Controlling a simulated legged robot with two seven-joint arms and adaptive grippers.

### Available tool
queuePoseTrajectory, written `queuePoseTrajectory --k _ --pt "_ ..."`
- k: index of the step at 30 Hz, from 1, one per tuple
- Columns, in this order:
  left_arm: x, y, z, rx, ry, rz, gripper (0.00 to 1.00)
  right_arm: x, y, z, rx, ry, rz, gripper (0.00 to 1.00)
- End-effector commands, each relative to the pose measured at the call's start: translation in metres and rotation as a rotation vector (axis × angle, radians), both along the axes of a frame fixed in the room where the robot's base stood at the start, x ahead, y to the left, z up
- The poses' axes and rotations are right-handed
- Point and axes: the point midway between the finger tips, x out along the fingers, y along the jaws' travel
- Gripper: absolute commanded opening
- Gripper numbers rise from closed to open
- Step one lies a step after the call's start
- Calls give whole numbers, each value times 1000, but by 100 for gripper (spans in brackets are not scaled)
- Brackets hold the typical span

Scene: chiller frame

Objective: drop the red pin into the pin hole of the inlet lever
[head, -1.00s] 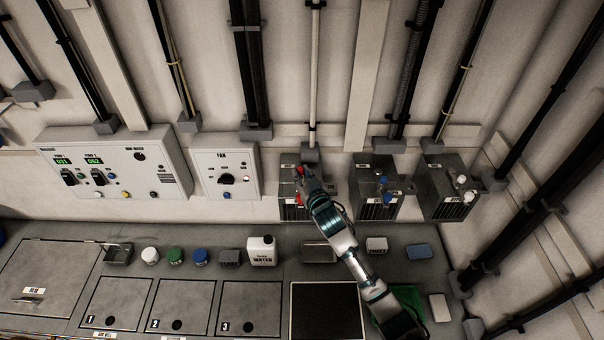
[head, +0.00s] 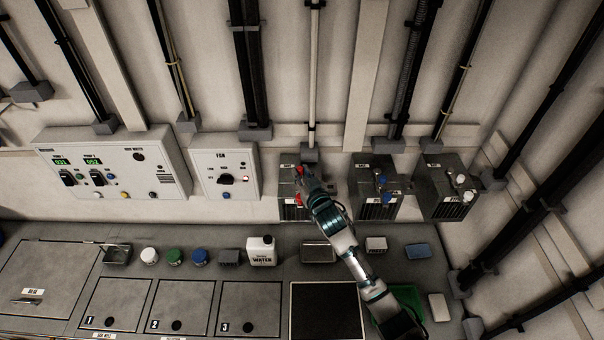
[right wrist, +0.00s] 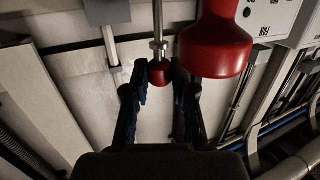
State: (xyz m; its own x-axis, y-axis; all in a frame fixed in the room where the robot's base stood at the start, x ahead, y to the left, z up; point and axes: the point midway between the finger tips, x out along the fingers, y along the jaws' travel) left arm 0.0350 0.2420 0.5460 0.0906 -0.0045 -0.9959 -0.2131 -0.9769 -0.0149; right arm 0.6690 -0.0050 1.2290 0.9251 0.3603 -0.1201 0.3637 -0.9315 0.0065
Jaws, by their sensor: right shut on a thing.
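My right gripper (head: 306,178) is at the left grey box (head: 287,163) of three on the back wall, and its arm hides part of that box. In the right wrist view its fingers (right wrist: 161,78) are shut on the red pin's round head (right wrist: 161,72). The pin's metal shaft (right wrist: 158,30) points away from the fingers. A large red knob (right wrist: 216,45) stands close beside the right finger, probably part of the inlet lever. In the head view red parts (head: 298,199) show beside the gripper. The pin hole is not clearly visible. My left gripper is out of view.
Two similar grey boxes with blue (head: 383,181) and white (head: 461,179) knobs stand to the right. The fan panel (head: 226,165) is to the left. Below is a bench with a water canister (head: 261,252), several jars and trays, including a green tray (head: 408,296).

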Motion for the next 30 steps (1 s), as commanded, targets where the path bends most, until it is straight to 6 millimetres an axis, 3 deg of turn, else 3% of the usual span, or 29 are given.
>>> queuePoseTrajectory --k 30 --pt "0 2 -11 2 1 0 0 0 0 -22 -1 0 0 0"
